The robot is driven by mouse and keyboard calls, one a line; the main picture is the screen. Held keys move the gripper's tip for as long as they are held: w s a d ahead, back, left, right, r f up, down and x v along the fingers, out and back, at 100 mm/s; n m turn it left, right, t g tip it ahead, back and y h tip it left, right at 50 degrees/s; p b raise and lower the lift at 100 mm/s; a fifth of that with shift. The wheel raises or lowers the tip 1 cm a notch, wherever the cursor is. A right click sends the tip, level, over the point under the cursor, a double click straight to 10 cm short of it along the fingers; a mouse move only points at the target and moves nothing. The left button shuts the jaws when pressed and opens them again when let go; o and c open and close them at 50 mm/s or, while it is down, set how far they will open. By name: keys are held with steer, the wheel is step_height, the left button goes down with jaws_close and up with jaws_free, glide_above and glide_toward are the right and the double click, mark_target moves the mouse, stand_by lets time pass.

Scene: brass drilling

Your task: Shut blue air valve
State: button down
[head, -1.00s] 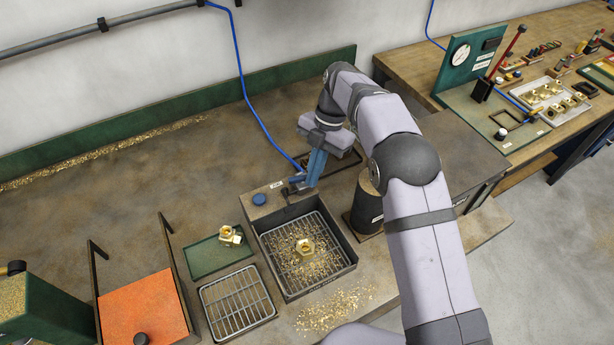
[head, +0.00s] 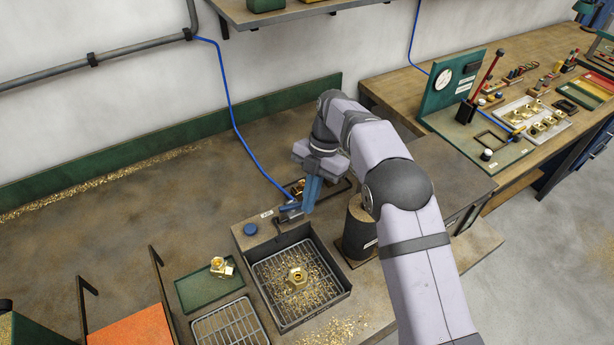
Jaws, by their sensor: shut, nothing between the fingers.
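The blue air valve is a small grey block with a blue lever (head: 290,206) on top, at the back edge of the dark tray box in the head view. The blue air hose comes down to it from the wall. My gripper (head: 307,210) points down with its blue fingers together and empty, just right of the lever. I cannot tell whether a fingertip touches the valve. The fingers hide part of the area right of the valve.
A round blue button (head: 250,229) sits left of the valve. The tray box (head: 344,283) holds a brass part (head: 296,279) on a grate among chips. A dark cylinder (head: 357,236) stands to the right. A green tray (head: 206,293) with a brass fitting lies left.

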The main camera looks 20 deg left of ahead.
steer(key=r+p, duration=0.2)
steer(key=w+r+p, duration=0.1)
steer(key=r+p, duration=0.1)
steer(key=p, duration=0.1)
steer(key=w+a+r+p, duration=0.1)
steer(key=r+p, duration=0.1)
steer(key=p, duration=0.1)
steer(key=shift+r, duration=0.4)
steer(key=shift+w+a+r+p, duration=0.15)
steer(key=shift+w+r+p, duration=0.05)
steer(key=shift+r+p, duration=0.4)
steer(key=shift+w+a+r+p, duration=0.1)
steer(key=shift+w+r+p, duration=0.05)
steer(key=shift+r+p, duration=0.4)
steer(key=shift+f, duration=0.1)
